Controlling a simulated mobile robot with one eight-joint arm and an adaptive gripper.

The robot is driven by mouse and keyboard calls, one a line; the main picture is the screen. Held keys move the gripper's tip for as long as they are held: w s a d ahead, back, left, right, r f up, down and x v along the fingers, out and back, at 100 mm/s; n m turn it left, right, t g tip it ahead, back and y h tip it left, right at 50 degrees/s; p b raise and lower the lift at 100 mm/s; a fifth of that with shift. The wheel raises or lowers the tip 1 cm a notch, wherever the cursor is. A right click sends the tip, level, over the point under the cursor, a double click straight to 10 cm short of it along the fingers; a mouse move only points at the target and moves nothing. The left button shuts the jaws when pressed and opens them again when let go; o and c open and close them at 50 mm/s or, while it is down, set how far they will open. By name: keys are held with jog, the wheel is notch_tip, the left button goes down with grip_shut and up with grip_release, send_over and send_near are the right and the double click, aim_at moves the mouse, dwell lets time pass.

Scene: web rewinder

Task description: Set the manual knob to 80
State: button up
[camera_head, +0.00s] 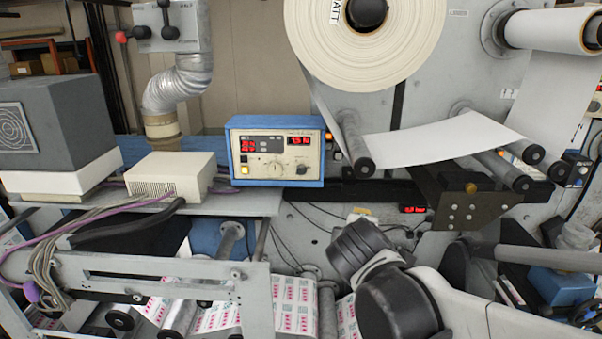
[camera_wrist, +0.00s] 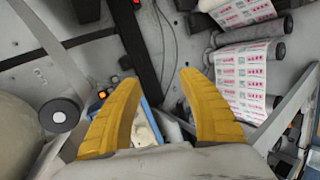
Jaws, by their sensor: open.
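A blue-framed control box (camera_head: 231,150) with a cream front panel stands near the middle of the head view. A small round knob (camera_head: 275,169) sits low on that panel, under red displays. Its scale and pointer setting are too small to read. My gripper (camera_wrist: 161,77) shows in the wrist view as two yellow fingers, spread apart with nothing held. A blue-edged pale object lies partly hidden behind the left finger; I cannot tell if it is the control box. The knob is not clearly seen in the wrist view, and my fingers do not show in the head view.
A cream box (camera_head: 170,172) stands left of the control box on a grey shelf. A large paper roll (camera_head: 310,40) and rollers (camera_head: 358,150) are at the upper right. Printed web (camera_head: 290,305) runs below. Loose cables (camera_head: 60,245) hang at the left.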

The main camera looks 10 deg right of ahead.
jog(key=w+a+r+n+t, duration=0.2)
jog(key=w+n+t, duration=0.1)
jog(key=w+n, duration=0.55)
jog(key=n+t, duration=0.4)
jog(key=n, duration=0.7)
send_near(301, 171)
jog(key=p+x, duration=0.2)
jog(key=x, duration=0.8)
jog(key=shift+s, duration=0.1)
grip_shut()
